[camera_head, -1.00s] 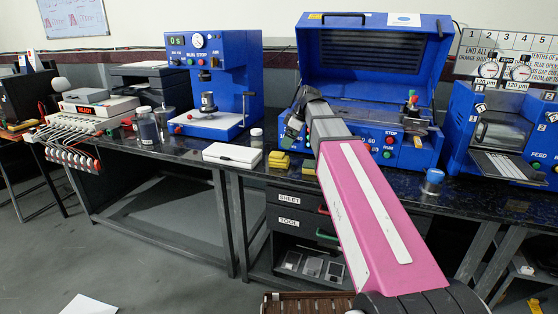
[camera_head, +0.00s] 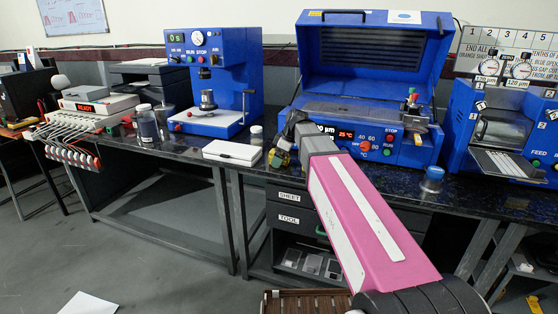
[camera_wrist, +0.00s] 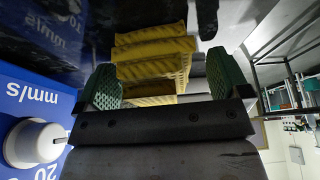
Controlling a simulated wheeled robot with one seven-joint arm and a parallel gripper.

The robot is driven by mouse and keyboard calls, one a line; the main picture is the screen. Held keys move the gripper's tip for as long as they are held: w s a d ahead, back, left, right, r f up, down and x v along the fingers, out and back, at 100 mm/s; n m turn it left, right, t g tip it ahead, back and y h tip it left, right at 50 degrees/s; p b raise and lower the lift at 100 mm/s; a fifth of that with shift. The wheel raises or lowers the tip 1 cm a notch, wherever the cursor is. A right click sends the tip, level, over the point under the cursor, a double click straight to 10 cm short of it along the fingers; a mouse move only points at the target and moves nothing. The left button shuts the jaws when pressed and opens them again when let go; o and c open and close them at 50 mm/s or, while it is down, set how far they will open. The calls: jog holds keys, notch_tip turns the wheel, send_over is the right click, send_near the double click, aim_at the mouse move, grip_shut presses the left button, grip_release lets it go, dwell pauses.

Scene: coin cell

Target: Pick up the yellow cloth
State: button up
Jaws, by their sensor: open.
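The yellow cloth (camera_wrist: 150,62) shows in the wrist view as folded, ridged yellow layers on the dark bench top. My gripper (camera_wrist: 165,82) is open, with one green-padded finger on each side of the nearer yellow layers. I cannot tell whether the pads touch them. In the head view my gripper (camera_head: 281,150) is low at the bench, in front of the blue oven, and it hides most of the yellow cloth. Whether the layers are one cloth or several is unclear.
The blue oven (camera_head: 371,60) stands close behind my gripper, and its dial (camera_wrist: 38,143) is near in the wrist view. A white box (camera_head: 232,153) and a small jar (camera_head: 256,135) lie to the left. A blue-capped jar (camera_head: 432,180) stands to the right.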

jog(key=c, duration=1)
jog(key=shift+r, duration=0.1)
jog(key=shift+r, duration=0.6)
jog(key=r, duration=0.1)
jog(key=s+r, duration=0.1)
jog(key=r, duration=0.1)
jog(key=shift+s+a+r, duration=0.15)
jog(key=shift+a+r, duration=0.05)
jog(key=shift+a, duration=0.2)
jog(key=s+a+r, duration=0.4)
jog(key=s, duration=0.1)
jog(key=s+a+r, duration=0.2)
jog(key=s, duration=0.1)
jog(key=shift+a+r, duration=0.1)
jog(key=shift+a, duration=0.1)
jog(key=shift+o, duration=0.3)
jog(key=shift+w, duration=0.15)
